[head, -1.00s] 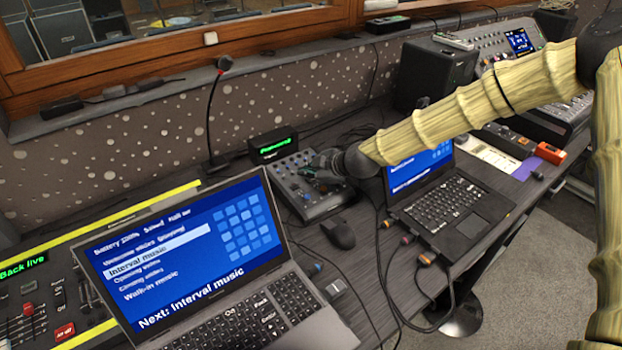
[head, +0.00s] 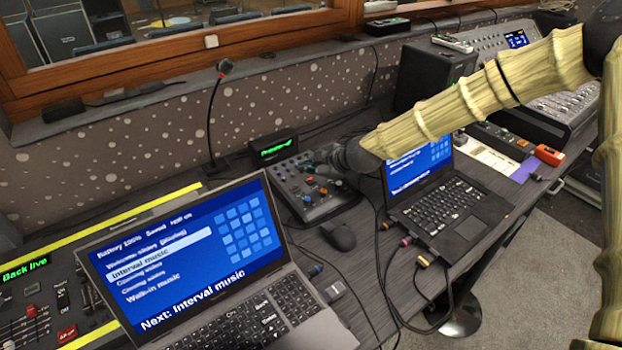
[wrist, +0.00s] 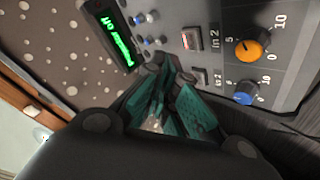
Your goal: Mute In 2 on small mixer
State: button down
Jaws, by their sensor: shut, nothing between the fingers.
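The small mixer (head: 305,197) lies on the desk between the two laptops. In the wrist view its panel (wrist: 290,62) shows an "In 2" label beside a small switch (wrist: 191,40) with red on it, and an orange knob (wrist: 253,45). A second small switch (wrist: 199,77) sits lower, near a blue knob (wrist: 243,92). My gripper (wrist: 167,66) is shut and empty, with teal finger pads. Its tips appear just left of the two switches; I cannot tell whether they touch the panel. In the head view my gripper (head: 318,166) is over the mixer's upper right part.
A green-lit display (head: 274,147) stands behind the mixer. A gooseneck microphone (head: 214,110) rises to its left. A mouse (head: 339,235) lies in front. A laptop (head: 190,255) stands at left front and another laptop (head: 440,195) at right. Cables run over the desk edge.

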notch_tip(320, 180, up, 4)
jog(key=shift+s+d+p, duration=0.15)
jog(key=shift+p, duration=0.65)
jog(key=shift+s, duration=0.1)
dwell(1.0)
